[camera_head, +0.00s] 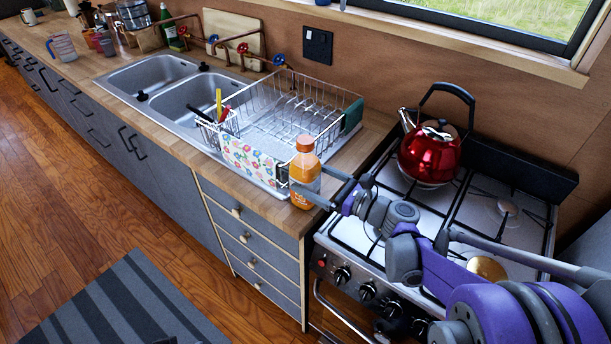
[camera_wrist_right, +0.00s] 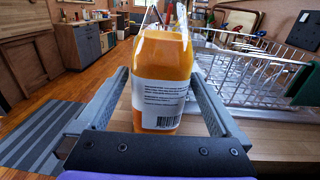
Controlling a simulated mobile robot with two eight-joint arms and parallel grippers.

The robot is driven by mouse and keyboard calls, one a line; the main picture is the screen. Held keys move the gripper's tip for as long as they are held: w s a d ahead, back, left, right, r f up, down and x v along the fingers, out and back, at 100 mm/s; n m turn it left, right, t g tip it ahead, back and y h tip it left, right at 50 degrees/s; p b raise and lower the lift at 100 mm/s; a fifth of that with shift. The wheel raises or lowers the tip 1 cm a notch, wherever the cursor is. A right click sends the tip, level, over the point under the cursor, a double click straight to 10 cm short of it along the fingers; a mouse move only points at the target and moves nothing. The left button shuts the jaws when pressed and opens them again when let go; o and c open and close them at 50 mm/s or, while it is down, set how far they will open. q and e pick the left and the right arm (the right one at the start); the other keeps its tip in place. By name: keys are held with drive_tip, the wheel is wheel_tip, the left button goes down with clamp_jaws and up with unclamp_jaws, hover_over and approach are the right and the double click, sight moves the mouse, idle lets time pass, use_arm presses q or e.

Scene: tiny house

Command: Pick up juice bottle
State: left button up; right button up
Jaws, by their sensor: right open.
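The juice bottle (camera_head: 305,172) is orange with an orange cap and a white label. It stands upright on the wooden counter near its front edge, beside the dish rack. My right gripper (camera_head: 318,190) reaches it from the right, above the stove's left side. In the right wrist view the bottle (camera_wrist_right: 162,80) stands between the two open fingers (camera_wrist_right: 162,100), one on each side. Small gaps show between the fingers and the bottle. My left gripper is not in view.
A wire dish rack (camera_head: 330,95) with a flowered cloth (camera_head: 250,163) stands right behind the bottle. A red kettle (camera_head: 430,155) sits on the stove (camera_head: 480,215). A double sink (camera_head: 185,95) lies further left. Open floor (camera_head: 100,200) lies in front of the counter.

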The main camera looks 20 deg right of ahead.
drive_tip(key=shift+x, duration=1.15)
clamp_jaws()
